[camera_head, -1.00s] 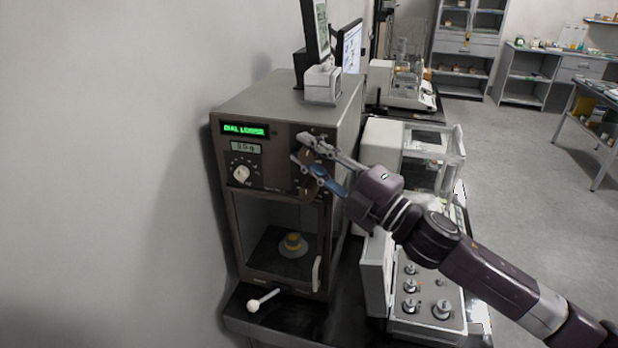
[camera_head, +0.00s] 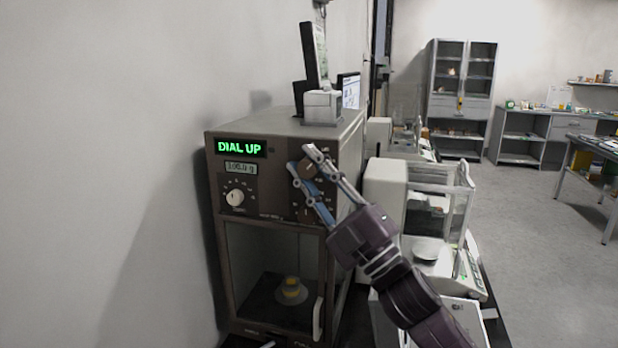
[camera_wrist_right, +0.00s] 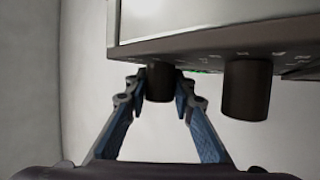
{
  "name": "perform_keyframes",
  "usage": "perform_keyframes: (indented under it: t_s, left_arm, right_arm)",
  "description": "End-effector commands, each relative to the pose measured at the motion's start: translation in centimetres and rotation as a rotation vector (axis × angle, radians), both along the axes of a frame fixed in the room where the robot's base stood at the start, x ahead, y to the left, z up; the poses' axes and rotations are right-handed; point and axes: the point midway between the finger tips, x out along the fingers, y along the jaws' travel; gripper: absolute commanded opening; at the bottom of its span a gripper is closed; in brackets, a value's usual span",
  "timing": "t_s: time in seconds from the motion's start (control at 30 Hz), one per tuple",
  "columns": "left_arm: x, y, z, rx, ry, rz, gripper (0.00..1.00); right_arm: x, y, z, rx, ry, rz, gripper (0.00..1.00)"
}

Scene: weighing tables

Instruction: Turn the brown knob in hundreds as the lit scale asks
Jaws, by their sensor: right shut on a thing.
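The lit scale (camera_head: 268,124) is a brown cabinet against the left wall. Its green sign (camera_head: 240,148) reads DIAL UP. The small readout (camera_head: 240,168) below seems to show 100.0 g. My right gripper (camera_head: 300,167) is at the upper brown knob (camera_head: 307,166) on the right of the panel. In the right wrist view the fingers (camera_wrist_right: 159,88) are shut on both sides of this dark brown knob (camera_wrist_right: 159,80). A second brown knob (camera_wrist_right: 247,90) is free beside it; the gripper covers much of that area in the head view. My left gripper is out of view.
A white dial (camera_head: 236,198) is at the panel's left. Behind the glass, a yellow weight (camera_head: 291,284) sits on a pan. A white handle (camera_head: 318,318) is at the lower right. A white balance (camera_head: 385,190) stands close on the right, near my right arm. Monitors stand behind.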

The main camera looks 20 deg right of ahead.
Motion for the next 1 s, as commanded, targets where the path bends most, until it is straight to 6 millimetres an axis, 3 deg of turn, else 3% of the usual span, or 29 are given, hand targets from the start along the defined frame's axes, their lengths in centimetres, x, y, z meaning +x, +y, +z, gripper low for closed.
perform_keyframes:
  t_s: [0.37,0.4,0.57,1.0]
  left_arm:
    - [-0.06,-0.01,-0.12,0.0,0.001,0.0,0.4]
    - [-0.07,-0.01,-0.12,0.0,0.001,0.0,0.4]
    - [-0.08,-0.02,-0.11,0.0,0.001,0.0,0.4]
    - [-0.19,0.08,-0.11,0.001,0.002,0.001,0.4]
  right_arm:
    - [0.03,0.1,-0.16,0.003,0.0,0.002,0.0]
    - [0.03,0.1,-0.16,0.003,0.0,0.002,0.24]
    - [0.03,0.07,-0.12,0.003,0.0,0.002,0.41]
    - [-0.62,-0.33,-0.75,0.003,0.002,0.0,0.41]
